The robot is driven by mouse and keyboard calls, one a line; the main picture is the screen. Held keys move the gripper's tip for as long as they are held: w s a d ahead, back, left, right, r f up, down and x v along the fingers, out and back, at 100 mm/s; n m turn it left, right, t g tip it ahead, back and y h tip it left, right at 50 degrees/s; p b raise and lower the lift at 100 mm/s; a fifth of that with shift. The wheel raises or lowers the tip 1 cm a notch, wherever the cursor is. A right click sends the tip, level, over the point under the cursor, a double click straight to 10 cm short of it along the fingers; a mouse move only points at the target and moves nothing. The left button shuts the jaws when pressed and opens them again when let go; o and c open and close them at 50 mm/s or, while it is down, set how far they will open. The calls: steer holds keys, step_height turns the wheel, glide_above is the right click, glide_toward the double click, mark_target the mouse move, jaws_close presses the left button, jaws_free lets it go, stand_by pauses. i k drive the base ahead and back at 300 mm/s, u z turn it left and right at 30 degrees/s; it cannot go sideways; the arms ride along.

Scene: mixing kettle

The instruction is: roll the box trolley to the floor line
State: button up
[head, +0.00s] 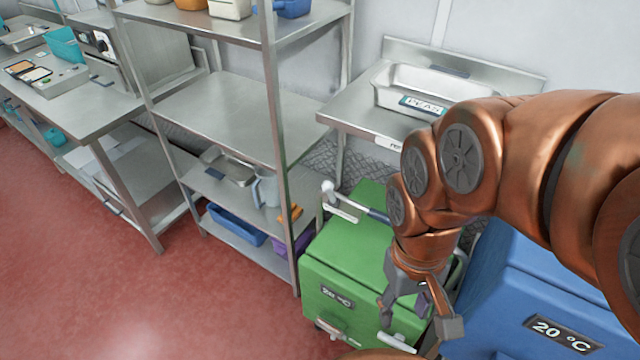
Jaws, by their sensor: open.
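A green lidded box (345,255) stands on the floor at the lower middle, with a dark label and a pale front handle (332,328). A dark wheel shows under its front left corner. A blue box (515,285) labelled "20 °C" stands to its right, cut off by the frame edge. I cannot tell for sure which of them is the box trolley. My gripper (418,322) is open, in front of the right side of the green box, fingers pointing down. A pale bar (398,342) shows between its fingers; contact cannot be told. No floor line is visible.
A steel shelf rack (240,120) stands left of the green box, a leg close beside it. A steel table (350,108) with a tray labelled "PEAS" (440,88) stands behind. The red floor (120,290) at lower left is clear.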

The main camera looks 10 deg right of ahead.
mark_target(353, 242)
steer(key=u, duration=0.6)
steer(key=k, duration=0.4)
steer(key=u, duration=1.15)
steer(key=k, duration=0.55)
steer(key=z, duration=0.35)
steer(key=i, duration=0.5)
steer(key=u, duration=0.05)
